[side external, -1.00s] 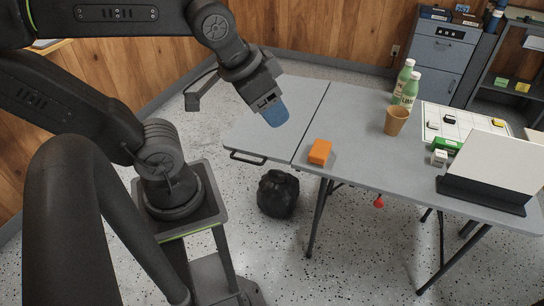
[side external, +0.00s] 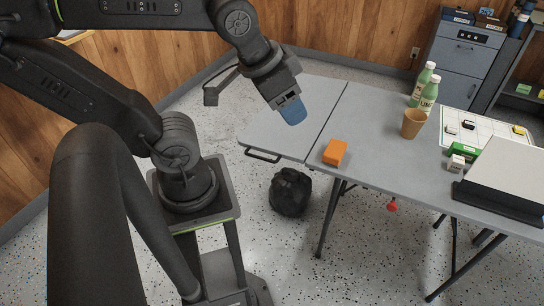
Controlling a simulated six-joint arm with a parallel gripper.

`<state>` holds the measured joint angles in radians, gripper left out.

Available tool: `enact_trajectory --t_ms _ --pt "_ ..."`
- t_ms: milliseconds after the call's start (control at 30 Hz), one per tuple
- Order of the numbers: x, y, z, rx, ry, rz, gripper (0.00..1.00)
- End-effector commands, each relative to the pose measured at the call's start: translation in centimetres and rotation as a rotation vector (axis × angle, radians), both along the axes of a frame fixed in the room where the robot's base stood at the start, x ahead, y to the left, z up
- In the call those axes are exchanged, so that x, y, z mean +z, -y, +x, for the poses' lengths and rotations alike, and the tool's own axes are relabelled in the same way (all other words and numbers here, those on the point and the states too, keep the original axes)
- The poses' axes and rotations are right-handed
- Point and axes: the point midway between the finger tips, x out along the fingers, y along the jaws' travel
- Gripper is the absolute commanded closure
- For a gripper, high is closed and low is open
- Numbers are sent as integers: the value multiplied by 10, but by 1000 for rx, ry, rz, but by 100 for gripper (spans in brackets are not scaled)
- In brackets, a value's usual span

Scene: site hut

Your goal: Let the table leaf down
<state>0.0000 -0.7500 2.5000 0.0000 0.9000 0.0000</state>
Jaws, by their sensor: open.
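The grey table leaf (side external: 275,120) is up, level with the main table top (side external: 375,130), with a dark hinge seam between them. A black handle (side external: 262,155) sits on the leaf's near edge. A red knob (side external: 392,206) hangs below the main table's front edge.
An orange block (side external: 334,152) lies near the seam. A tan cup (side external: 413,124), green bottles (side external: 427,85), a white board (side external: 490,132) and a dark stand with a white panel (side external: 505,175) are on the table. A black bag (side external: 290,192) is on the floor near the leaf.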

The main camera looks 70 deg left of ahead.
Motion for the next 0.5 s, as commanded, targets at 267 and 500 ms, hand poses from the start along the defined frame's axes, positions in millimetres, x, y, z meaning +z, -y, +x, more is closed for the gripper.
enact_trajectory --t_ms 267,500 --pt "-1 0 0 -2 -3 2 50" --pt "-37 -9 7 -144 -198 155 63"
